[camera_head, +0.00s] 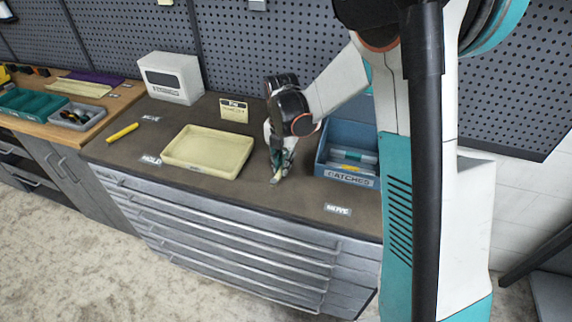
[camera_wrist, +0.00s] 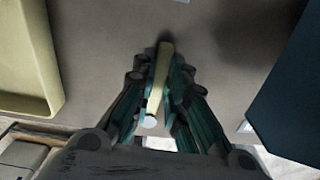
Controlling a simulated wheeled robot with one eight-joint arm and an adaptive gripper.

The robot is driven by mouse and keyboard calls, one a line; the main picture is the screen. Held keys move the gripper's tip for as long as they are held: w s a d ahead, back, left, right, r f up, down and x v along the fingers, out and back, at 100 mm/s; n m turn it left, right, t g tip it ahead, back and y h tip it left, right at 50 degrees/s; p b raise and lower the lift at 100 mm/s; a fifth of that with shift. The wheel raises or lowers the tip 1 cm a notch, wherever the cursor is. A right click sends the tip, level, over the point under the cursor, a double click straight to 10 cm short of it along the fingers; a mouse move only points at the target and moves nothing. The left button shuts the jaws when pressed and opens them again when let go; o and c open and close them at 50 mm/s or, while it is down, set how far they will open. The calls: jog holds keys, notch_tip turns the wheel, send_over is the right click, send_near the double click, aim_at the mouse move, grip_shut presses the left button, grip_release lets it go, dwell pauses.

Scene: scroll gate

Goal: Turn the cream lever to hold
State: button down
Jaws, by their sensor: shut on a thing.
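A cream lever (camera_wrist: 158,80) stands between the fingers of my gripper (camera_wrist: 160,95) in the wrist view. It is a slim bar with a pale round end. In the head view a small cream tip of the lever (camera_head: 276,179) shows below my gripper (camera_head: 279,168), at the brown bench top. My gripper is shut on the lever and points down. The lever's mount is hidden.
A shallow cream tray (camera_head: 178,160) lies left of my gripper. A blue bin (camera_head: 348,175) with items stands close on the right. Further left are a yellow stick (camera_head: 122,132) and a white box (camera_head: 172,78). A small cream sign (camera_head: 233,110) stands behind.

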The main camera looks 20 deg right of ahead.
aim_at(281, 166)
jog(key=shift+w+a+n, duration=0.2)
jog(key=shift+n, duration=0.2)
dwell(0.3)
jog(key=c, duration=1.6)
grip_release()
notch_tip(281, 166, up, 12)
